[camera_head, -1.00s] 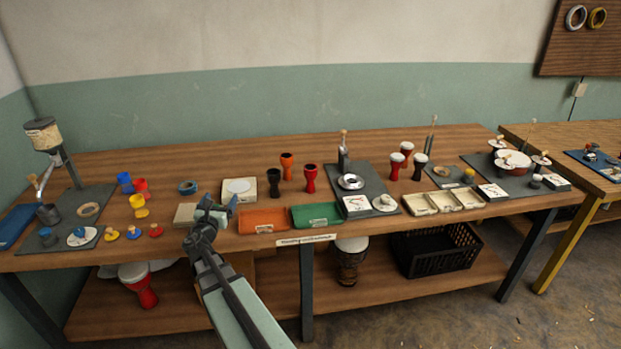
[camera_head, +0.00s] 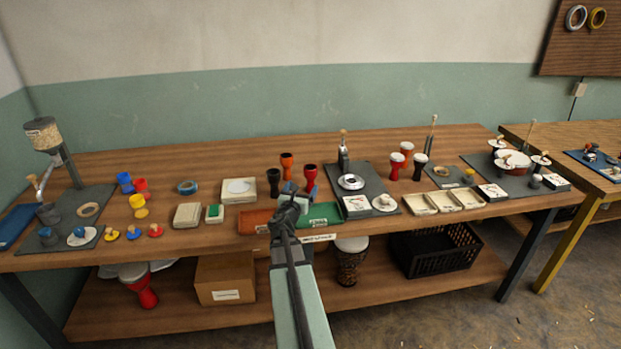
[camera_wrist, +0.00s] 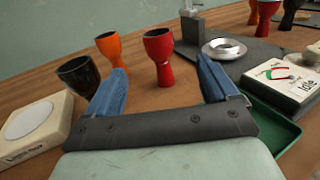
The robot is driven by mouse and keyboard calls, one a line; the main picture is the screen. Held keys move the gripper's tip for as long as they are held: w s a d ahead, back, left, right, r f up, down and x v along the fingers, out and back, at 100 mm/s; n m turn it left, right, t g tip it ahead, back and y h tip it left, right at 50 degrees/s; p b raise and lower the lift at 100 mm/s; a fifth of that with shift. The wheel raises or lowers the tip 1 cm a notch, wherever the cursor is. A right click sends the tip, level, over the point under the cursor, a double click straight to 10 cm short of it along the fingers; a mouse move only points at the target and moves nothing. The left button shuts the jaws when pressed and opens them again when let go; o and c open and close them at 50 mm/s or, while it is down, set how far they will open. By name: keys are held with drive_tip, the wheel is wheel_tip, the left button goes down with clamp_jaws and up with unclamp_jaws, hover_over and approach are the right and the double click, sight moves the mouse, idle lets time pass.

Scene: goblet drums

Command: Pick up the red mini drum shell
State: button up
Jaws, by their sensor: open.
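The red mini drum shell (camera_head: 311,172) is an upright, open-topped goblet on the wooden table, just beyond my gripper. In the wrist view the red shell (camera_wrist: 158,56) shows ahead, between the directions of the two blue fingers, untouched. An orange shell (camera_head: 287,163) stands behind it to the left, and a black shell (camera_head: 273,181) stands to its left. My gripper (camera_head: 298,190) is open and empty, its fingers spread; it also shows in the wrist view (camera_wrist: 160,75). In the head view my gripper hides the red shell's foot.
An orange tray (camera_head: 256,216) and a green tray (camera_head: 326,211) lie at the front edge below my gripper. A dark mat (camera_head: 368,176) with a metal ring and post is to the right. A pale square block with a white disc (camera_head: 231,191) is left of the black shell.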

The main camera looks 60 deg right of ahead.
sight(309, 174)
drive_tip(key=x, duration=0.8)
drive_tip(key=shift+w+d, duration=0.15)
drive_tip(key=shift+f+x, duration=0.15)
drive_tip(key=shift+x, duration=1.1)
drive_tip(key=shift+f+x, duration=0.1)
drive_tip(key=shift+x, duration=1.1)
drive_tip(key=shift+c, duration=0.3)
drive_tip(key=c, duration=1)
drive_tip(key=shift+r, duration=0.1)
